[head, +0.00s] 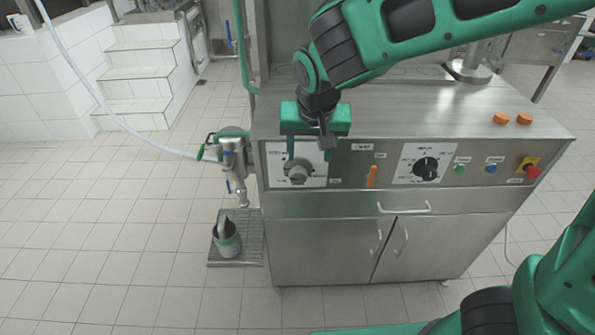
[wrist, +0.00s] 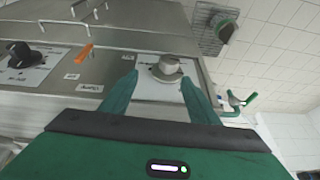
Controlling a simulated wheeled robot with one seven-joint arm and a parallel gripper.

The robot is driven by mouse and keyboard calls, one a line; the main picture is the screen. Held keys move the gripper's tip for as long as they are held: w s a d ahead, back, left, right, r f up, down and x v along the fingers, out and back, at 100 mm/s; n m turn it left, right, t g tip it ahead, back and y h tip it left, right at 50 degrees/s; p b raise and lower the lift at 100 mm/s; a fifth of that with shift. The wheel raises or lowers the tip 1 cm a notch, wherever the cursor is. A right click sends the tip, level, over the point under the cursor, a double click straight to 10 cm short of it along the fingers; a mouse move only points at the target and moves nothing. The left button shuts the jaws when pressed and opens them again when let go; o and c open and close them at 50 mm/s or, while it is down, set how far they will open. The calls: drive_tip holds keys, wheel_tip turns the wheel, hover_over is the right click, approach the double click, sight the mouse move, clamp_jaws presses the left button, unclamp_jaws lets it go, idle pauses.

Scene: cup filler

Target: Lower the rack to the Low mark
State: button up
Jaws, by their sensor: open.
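My gripper (head: 309,154) is open and empty in front of the machine's control panel. It is close to the left grey knob (head: 298,172), which sits on a white dial plate (head: 316,180). In the wrist view the same knob (wrist: 168,68) shows between the two green fingers (wrist: 159,80), with a gap on both sides. A slatted metal rack (head: 250,222) stands out low at the machine's left side, under a spout. A metal cup with a green band (head: 227,240) stands on it. The marks on the dial plate are too small to read.
Right of the knob are an orange lever (head: 373,176), a black dial (head: 426,168), green and blue buttons and a red stop button (head: 532,172). A drawer and two doors lie below. A pale hose (head: 120,122) runs to the spout (head: 238,165). Floor in front is clear.

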sight(299, 171)
drive_tip(key=x, duration=0.3)
drive_tip(key=a+x, duration=0.1)
drive_tip(key=x, duration=0.3)
drive_tip(key=a+x, duration=0.1)
drive_tip(key=x, duration=0.2)
drive_tip(key=shift+w+f, duration=0.15)
drive_tip(key=shift+f, duration=0.2)
